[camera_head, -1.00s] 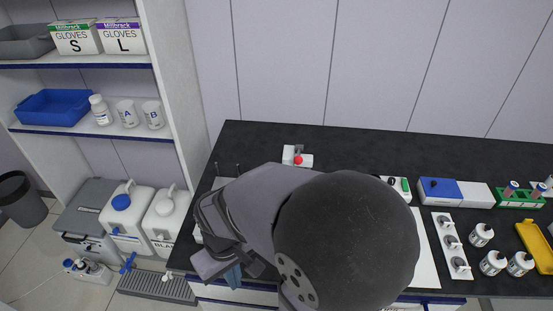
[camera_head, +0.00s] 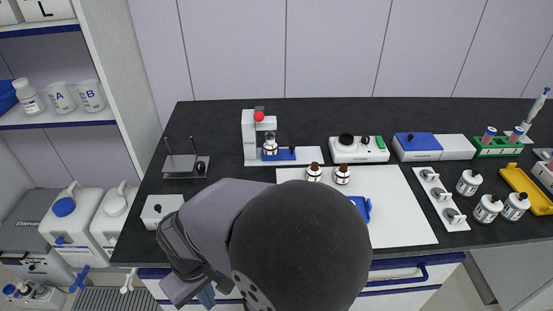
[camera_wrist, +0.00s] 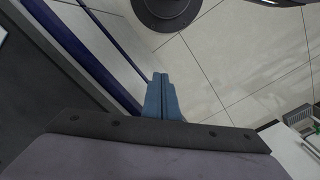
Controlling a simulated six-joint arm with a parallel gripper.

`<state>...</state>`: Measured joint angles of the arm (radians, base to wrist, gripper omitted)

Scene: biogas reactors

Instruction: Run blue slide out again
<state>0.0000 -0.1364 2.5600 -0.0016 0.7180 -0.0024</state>
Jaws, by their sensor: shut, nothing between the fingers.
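A white press stand (camera_head: 250,140) with a red knob (camera_head: 258,116) stands at the back of the dark bench. A blue slide (camera_head: 284,154) lies on its white base, reaching right from below the head. A small bottle (camera_head: 270,145) with a dark top stands at the slide's left part, under the head. I cannot tell how far the slide is in. My gripper (camera_head: 206,296) is low at the bench's front edge, far from the slide. In the wrist view its blue fingers (camera_wrist: 161,98) are shut, empty, above the floor.
A white mat (camera_head: 405,215) carries two brown-capped bottles (camera_head: 328,174) and a blue piece (camera_head: 360,207), partly hidden by my arm. A stirrer-like device (camera_head: 358,150) stands right of the press. A metal stand (camera_head: 185,166) and white box (camera_head: 160,208) are left.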

